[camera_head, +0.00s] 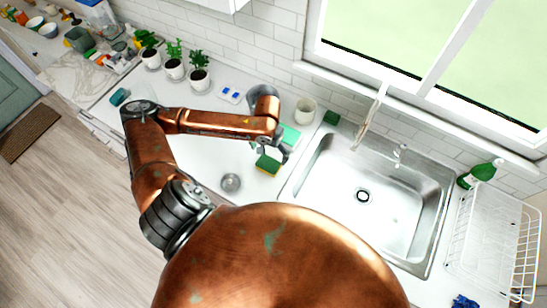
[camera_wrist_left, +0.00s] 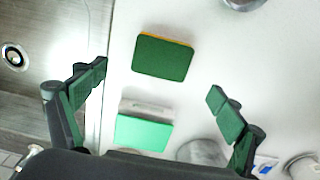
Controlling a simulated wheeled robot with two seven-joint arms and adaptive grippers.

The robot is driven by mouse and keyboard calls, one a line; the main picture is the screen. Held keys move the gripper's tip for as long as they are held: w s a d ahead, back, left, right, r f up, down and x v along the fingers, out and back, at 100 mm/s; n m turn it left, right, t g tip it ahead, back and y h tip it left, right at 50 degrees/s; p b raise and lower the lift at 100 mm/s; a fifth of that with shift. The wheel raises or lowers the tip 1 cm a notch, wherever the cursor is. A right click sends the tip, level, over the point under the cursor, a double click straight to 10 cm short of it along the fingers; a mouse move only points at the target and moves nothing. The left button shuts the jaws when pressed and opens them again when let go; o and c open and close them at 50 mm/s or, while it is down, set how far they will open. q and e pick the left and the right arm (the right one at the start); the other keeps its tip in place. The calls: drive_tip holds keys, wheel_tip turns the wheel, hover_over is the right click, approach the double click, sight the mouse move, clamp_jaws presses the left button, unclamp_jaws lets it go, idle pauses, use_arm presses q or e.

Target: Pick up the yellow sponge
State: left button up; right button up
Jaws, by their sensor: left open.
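The yellow sponge (camera_head: 268,164) lies flat on the white counter left of the sink. It has a dark green scouring face. In the left wrist view the sponge (camera_wrist_left: 162,58) shows its green face up, with a thin yellow-orange edge. My left gripper (camera_head: 270,151) is over the counter close to the sponge. In the left wrist view the open, empty left gripper (camera_wrist_left: 158,88) has its fingers apart, with the sponge ahead between their lines. No contact with the sponge shows. My right gripper is not in view.
A light green block (camera_wrist_left: 143,133) lies close by the sponge. The steel sink (camera_head: 370,190) is to the right. A metal cup (camera_head: 231,183) stands left of the sponge, a white cup (camera_head: 306,110) behind. Potted plants (camera_head: 199,78) line the wall.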

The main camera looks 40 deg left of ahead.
sight(268, 163)
use_arm(q)
drive_tip(key=f, duration=0.4)
drive_tip(key=shift+s+a+f+p, duration=0.15)
drive_tip(key=shift+s+f+p, duration=0.05)
drive_tip(key=shift+f+p, duration=0.1)
wheel_tip(268, 163, down, 2)
drive_tip(key=shift+w+f, duration=0.15)
drive_tip(key=shift+f, duration=0.3)
drive_tip(key=c, duration=0.9)
drive_tip(key=shift+o, duration=0.2)
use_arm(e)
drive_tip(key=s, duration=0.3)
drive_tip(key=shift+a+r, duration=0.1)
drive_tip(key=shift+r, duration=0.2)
use_arm(q)
drive_tip(key=shift+r, duration=0.1)
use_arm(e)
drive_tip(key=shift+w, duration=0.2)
